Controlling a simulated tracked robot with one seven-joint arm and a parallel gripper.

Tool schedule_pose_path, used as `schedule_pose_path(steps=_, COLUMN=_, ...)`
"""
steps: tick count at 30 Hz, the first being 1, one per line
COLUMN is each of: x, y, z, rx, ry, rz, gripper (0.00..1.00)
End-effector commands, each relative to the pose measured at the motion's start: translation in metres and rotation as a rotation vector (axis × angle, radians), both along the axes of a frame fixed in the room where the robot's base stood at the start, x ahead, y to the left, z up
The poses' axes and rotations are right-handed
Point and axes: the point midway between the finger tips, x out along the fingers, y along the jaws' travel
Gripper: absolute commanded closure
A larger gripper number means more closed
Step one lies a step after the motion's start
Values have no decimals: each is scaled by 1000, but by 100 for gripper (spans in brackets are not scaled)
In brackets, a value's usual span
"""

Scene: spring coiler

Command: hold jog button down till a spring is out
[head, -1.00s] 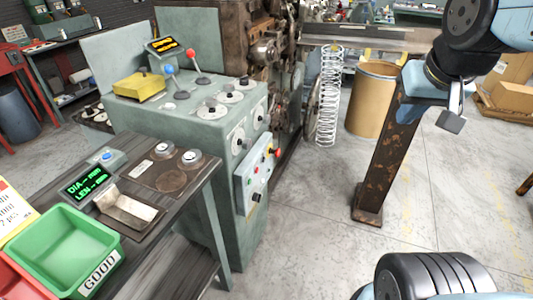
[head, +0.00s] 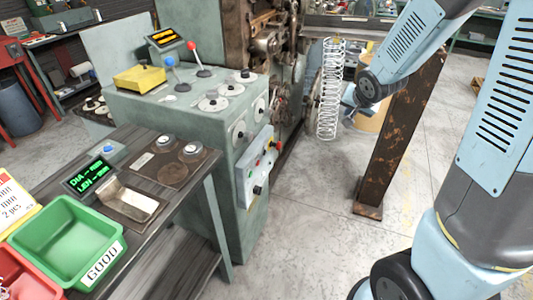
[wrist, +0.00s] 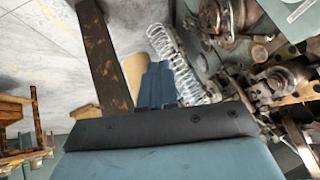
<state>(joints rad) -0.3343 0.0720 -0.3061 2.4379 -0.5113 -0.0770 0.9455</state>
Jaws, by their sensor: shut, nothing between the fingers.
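A control box (head: 256,165) with small coloured buttons and a black knob is fixed to the side of the grey-green coiler cabinet (head: 232,215). The button labels are too small to read, so I cannot tell which is the jog button. A long coiled wire spring (head: 330,90) hangs upright in front of the machine; it also shows in the wrist view (wrist: 172,50). My gripper (head: 348,98) is shut and empty, just right of the spring in the head view, well away from the control box. I cannot tell whether it touches the spring. Its fingers also show in the wrist view (wrist: 156,80).
A rusty post (head: 400,135) stands right of my gripper, with a tan drum (head: 371,121) behind it. At the left, a bench holds a green bin (head: 58,240), a red bin (head: 25,280) and a gauge display (head: 90,176). The floor between cabinet and post is clear.

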Motion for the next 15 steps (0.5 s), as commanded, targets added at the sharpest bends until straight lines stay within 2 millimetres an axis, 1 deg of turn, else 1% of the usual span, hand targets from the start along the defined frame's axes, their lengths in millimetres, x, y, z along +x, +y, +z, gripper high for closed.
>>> schedule_pose_path(steps=1, x=6, y=31, z=-16, rx=23, ry=0, rz=47, gripper=100)
schedule_pose_path(steps=6, x=30, y=47, z=-60, rx=130, ry=-21, rz=24, gripper=100)
schedule_pose_path(steps=9, x=39, y=58, z=-87, rx=202, ry=-28, rz=10, gripper=100)
schedule_pose_path(steps=15, x=51, y=81, z=-140, rx=359, ry=-36, rz=-23, gripper=100)
